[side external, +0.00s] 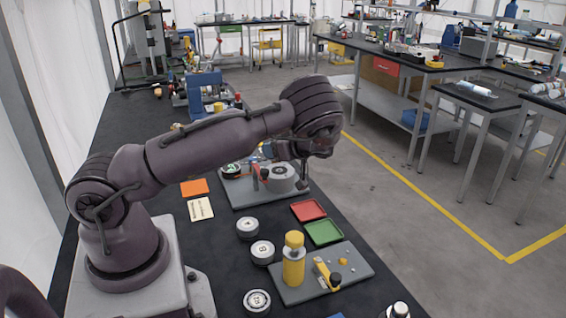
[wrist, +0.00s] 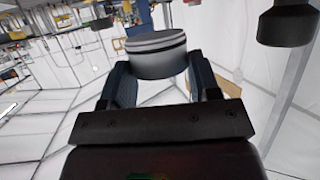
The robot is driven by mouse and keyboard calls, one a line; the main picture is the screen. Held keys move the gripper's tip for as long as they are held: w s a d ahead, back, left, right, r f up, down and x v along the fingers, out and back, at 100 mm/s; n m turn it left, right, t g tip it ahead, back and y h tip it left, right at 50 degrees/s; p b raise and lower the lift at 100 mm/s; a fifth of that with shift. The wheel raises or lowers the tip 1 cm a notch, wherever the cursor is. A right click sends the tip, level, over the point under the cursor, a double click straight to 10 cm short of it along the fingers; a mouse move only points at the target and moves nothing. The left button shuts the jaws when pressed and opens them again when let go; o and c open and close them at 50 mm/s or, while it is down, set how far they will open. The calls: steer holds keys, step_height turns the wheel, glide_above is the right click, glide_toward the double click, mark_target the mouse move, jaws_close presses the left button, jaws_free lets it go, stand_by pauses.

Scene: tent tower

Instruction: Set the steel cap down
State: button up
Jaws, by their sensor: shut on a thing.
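The steel cap (wrist: 156,55), a short grey cylinder with dark bands, sits between the two fingers of my gripper (wrist: 160,68) in the wrist view. The fingers are shut on its sides. In the side view my gripper is mostly hidden behind my bulky wrist, above or behind a grey fixture plate (side external: 245,197) that carries a round grey part (side external: 281,179). I cannot make out the cap for sure in that view, nor tell whether it touches anything.
Several round labelled pieces (side external: 262,251) stand on the black bench. A red tray (side external: 308,210) and a green tray (side external: 323,232) lie beside a grey plate (side external: 350,268) with a yellow-topped cylinder (side external: 293,262). An orange square (side external: 194,187) lies left of the fixture.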

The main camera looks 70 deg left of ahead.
mark_target(283, 173)
steer(key=shift+w+a+f, duration=0.35)
steer(key=shift+w+f, duration=0.05)
steer(key=shift+f, duration=0.2)
steer(key=shift+w+a+f, duration=0.3)
steer(key=shift+w+f, duration=0.1)
steer(key=shift+f, duration=0.2)
steer(key=shift+w+a+f, duration=0.1)
steer(key=shift+w+f, duration=0.05)
steer(key=shift+f, duration=0.5)
steer(key=shift+w+a+f, duration=0.1)
steer(key=shift+a+f, duration=0.05)
steer(key=shift+f, duration=0.45)
steer(key=shift+w+a+f, duration=0.1)
steer(key=shift+w+f, duration=0.05)
steer(key=shift+f, duration=0.5)
steer(key=o, duration=1.1)
